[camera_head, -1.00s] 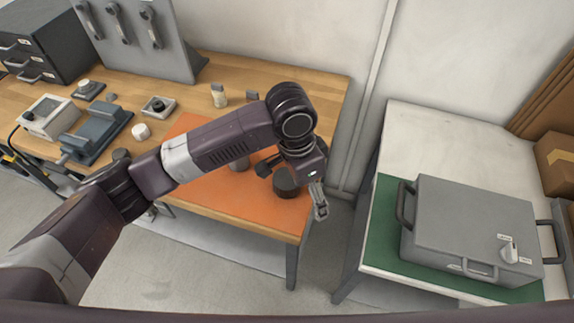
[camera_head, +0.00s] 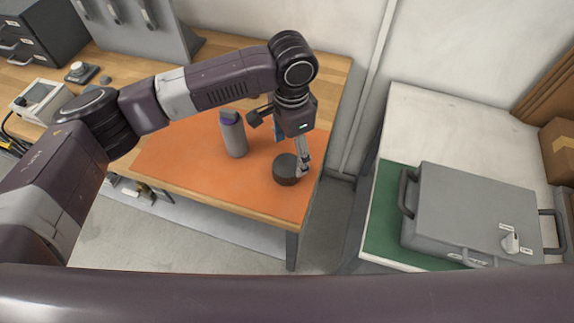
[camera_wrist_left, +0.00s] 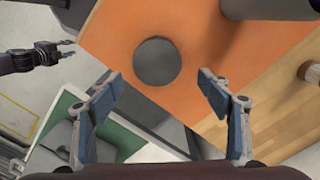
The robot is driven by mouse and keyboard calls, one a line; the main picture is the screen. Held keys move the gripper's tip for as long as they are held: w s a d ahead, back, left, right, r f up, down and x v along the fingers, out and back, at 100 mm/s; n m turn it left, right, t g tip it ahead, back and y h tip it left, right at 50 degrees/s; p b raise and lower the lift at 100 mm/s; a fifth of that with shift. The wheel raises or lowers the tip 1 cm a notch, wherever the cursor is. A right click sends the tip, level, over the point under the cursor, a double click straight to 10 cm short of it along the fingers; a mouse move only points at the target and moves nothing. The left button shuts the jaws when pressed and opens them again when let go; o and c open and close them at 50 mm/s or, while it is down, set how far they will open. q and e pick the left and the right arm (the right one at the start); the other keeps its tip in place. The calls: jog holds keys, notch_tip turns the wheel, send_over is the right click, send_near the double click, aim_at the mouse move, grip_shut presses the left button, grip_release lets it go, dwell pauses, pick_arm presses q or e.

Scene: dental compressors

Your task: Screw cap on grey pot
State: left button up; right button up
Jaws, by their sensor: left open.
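A dark grey round piece (camera_head: 286,171), a short cylinder, sits on the orange mat (camera_head: 190,165) near the table's right corner. I cannot tell whether it is the cap or the pot. A taller grey cylinder (camera_head: 235,138) with a purple band near its top stands upright to its left. My left gripper (camera_head: 302,168) points down over the dark piece's right side. In the left wrist view my left gripper (camera_wrist_left: 161,82) is open and empty, with the dark disc (camera_wrist_left: 157,61) ahead between its fingers. My right gripper (camera_wrist_left: 68,48) shows at the left there, its fingers apart.
A grey case (camera_head: 475,215) with handles and a knob lies on a green mat on the white table at the right. A gap separates the two tables. A grey upright panel (camera_head: 135,45), drawers (camera_head: 35,35) and a small device (camera_head: 40,100) stand at the back left.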

aim_at(290, 164)
pick_arm(q)
jog(key=shift+f, duration=0.4)
jog(key=shift+s+f, duration=0.1)
jog(key=shift+f, duration=0.15)
jog(key=shift+s+f+p, duration=0.1)
jog(key=shift+f+p, duration=0.85)
jog(key=shift+f, duration=1.45)
jog(key=shift+c, duration=0.4)
jog(key=c, duration=1.1)
